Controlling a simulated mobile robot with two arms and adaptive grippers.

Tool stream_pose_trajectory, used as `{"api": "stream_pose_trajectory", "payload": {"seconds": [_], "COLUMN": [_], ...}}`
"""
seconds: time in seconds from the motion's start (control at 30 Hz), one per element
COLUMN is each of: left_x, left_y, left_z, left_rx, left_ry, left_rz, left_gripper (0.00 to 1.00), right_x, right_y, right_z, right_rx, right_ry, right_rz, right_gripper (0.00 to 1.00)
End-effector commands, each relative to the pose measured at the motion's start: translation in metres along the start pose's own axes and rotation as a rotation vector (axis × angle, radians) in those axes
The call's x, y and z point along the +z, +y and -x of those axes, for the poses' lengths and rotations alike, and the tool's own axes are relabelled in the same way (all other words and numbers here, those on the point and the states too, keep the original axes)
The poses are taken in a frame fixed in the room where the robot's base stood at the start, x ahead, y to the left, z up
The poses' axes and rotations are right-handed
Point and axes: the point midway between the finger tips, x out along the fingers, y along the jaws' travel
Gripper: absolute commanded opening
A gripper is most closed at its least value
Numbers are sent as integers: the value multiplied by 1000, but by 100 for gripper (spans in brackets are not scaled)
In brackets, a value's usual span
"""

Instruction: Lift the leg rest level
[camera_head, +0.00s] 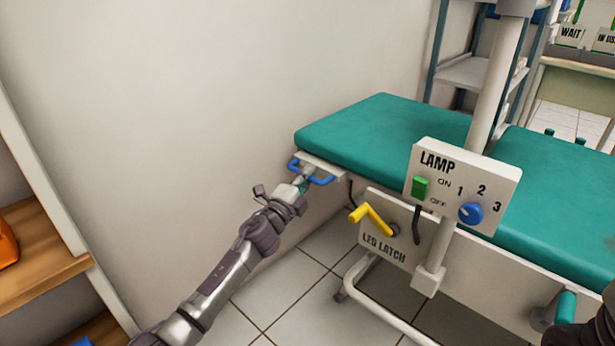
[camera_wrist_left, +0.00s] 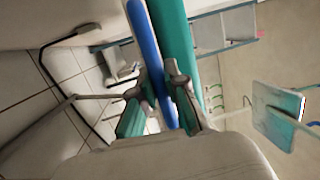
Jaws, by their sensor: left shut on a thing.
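The leg rest (camera_head: 375,128) is a teal pad at the far left end of the bed, and it looks roughly in line with the main teal pad (camera_head: 560,180). A blue handle (camera_head: 323,181) sticks out under its left end. My left gripper (camera_head: 302,183) is shut on this handle. In the left wrist view the blue bar (camera_wrist_left: 145,45) runs between the fingers (camera_wrist_left: 166,92), beside the teal pad (camera_wrist_left: 175,40). A yellow lever (camera_head: 373,217) sits on the panel marked LEG LATCH (camera_head: 385,245).
A lamp panel (camera_head: 440,205) with a green switch and a blue knob stands on a pole before the bed. A wall (camera_head: 200,90) is behind the handle. Wooden shelves (camera_head: 45,255) stand at left. The tiled floor (camera_head: 285,295) below the handle is clear.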

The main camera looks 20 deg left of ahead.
Motion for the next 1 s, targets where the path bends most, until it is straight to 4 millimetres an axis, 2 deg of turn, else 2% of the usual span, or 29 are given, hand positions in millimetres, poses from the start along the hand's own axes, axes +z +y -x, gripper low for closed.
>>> {"api": "stream_pose_trajectory", "payload": {"seconds": [0.03,0.1,0.13,0.3,0.67,0.77,1.0], "left_x": [2,2,2,2,1,1,0], "left_y": [-8,-8,-9,-8,-4,-3,-2], "left_z": [-2,-2,-2,-2,4,18,69], "left_rx": [-13,-14,-14,-13,-7,-6,-4], "left_ry": [-1,-1,-1,-1,0,0,0], "left_rz": [-8,-8,-8,-6,-3,-3,-3], "left_gripper": [0,0,14,39,39,39,39], "right_x": [0,0,0,0,0,0,0], "right_y": [0,0,0,0,0,0,0], "right_z": [0,0,0,0,-1,-1,-1], "right_rx": [0,0,0,0,-1,0,0], "right_ry": [0,0,0,0,1,1,1], "right_rz": [0,0,0,0,1,1,0], "right_gripper": [40,40,40,40,40,40,40]}}
